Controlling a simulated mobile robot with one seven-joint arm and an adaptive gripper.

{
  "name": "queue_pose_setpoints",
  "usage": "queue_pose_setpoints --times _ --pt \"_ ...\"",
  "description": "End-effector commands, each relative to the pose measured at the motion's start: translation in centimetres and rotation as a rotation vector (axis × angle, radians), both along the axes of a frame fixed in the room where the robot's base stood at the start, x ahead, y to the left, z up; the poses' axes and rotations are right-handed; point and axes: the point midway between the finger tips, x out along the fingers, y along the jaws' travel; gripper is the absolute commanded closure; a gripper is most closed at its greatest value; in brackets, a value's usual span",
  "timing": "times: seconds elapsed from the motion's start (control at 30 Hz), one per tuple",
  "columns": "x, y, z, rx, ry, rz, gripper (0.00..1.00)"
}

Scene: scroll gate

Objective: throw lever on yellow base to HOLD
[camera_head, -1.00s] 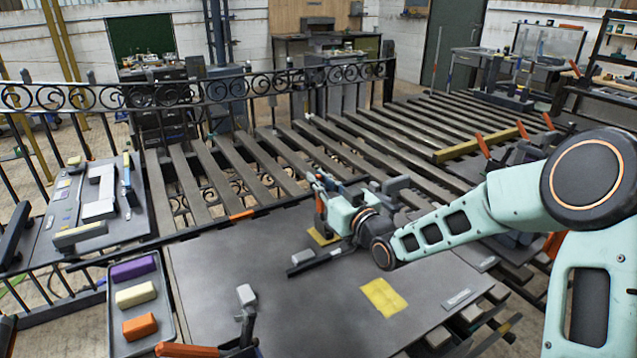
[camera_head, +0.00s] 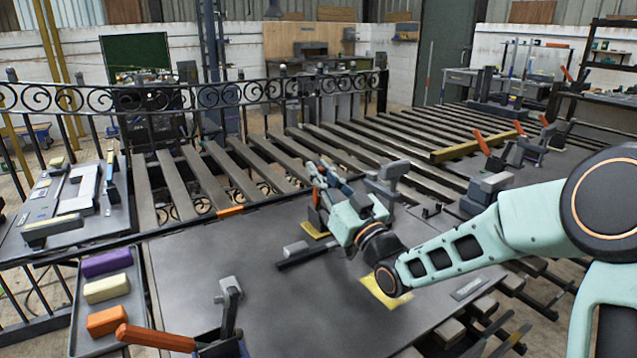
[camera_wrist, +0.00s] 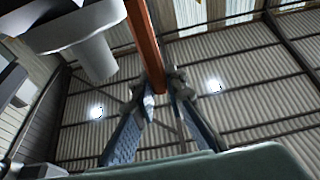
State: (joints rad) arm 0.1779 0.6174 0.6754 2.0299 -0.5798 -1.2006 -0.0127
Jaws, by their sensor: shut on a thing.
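The yellow base (camera_head: 313,231) lies on the dark tabletop, partly hidden by the lever's own parts and my arm. The lever's orange-red handle (camera_head: 316,197) stands above it, mostly hidden. My gripper (camera_head: 320,172) is at the handle, above the base. In the wrist view the orange-red bar (camera_wrist: 146,38) runs down between the two blue fingers, and my gripper (camera_wrist: 162,98) is shut on it near the bar's end. No HOLD mark can be read in these frames.
A second orange-handled lever (camera_head: 160,338) stands at the front. A dark bar with a grey block (camera_head: 298,250) lies beside the yellow base. A yellow patch (camera_head: 388,293) is partly under my arm. A tray (camera_head: 78,335) with coloured blocks is at left.

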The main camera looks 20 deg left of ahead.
Motion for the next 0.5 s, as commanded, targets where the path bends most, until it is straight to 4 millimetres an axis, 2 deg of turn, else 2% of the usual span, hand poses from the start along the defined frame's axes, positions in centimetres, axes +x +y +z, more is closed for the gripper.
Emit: queue_pose_setpoints --times 0.37,0.4,0.5 --pt "-0.08 -0.09 0.02 0.005 -0.005 0.0 1.0" --pt "-0.08 -0.09 0.01 0.005 -0.005 0.0 0.86" --pt "-0.08 -0.09 0.0 0.005 -0.005 0.0 0.75"
